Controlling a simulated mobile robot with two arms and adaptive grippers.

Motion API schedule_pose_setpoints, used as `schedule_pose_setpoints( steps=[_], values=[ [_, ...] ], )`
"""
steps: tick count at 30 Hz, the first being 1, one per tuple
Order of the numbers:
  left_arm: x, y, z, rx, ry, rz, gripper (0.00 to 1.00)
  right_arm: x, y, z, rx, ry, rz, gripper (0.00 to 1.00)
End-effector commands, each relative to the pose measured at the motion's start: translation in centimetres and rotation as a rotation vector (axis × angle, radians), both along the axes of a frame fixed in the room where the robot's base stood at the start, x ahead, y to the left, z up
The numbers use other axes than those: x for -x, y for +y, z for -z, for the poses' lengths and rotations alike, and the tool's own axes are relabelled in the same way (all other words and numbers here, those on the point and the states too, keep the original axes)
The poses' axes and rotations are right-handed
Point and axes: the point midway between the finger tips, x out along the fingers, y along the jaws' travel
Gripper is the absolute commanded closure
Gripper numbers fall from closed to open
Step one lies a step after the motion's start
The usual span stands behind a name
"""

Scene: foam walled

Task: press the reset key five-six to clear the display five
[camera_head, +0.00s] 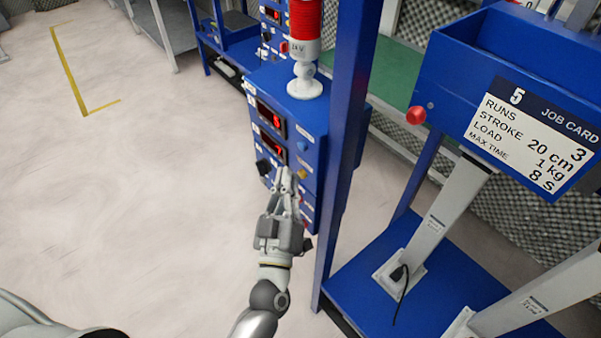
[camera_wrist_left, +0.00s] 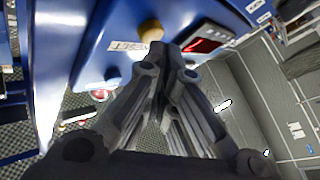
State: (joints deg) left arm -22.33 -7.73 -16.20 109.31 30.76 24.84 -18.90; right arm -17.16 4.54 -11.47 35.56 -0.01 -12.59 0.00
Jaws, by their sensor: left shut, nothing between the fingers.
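A blue control box (camera_head: 291,125) stands on the post left of centre, with two red-lit displays, the upper (camera_head: 270,118) seeming to read 6 and the lower (camera_head: 272,148) 7. Beside them are a blue button (camera_head: 303,146) and a yellow button (camera_head: 302,174). Small labels there are unreadable. My left gripper (camera_head: 285,174) is shut and empty, fingertips at the box face just below the lower display and left of the yellow button. In the left wrist view the fingertips (camera_wrist_left: 164,52) are close to the yellow button (camera_wrist_left: 151,30); I cannot tell if they touch. The right gripper is out of view.
A blue upright (camera_head: 343,130) stands right of the box. A job card panel (camera_head: 530,130) marked 5 and a red knob (camera_head: 416,115) are at right. Open floor (camera_head: 130,220) lies at left.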

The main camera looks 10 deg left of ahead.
Motion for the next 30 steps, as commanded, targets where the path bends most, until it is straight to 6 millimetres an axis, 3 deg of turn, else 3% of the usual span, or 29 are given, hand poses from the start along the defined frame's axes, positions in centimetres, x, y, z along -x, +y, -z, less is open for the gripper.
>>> schedule_pose_setpoints(
  steps=[30],
  values=[
    [-0.77, -0.57, -0.03, 0.0, -0.001, 0.0, 1.0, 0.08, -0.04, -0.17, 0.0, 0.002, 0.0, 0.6]
  ],
)
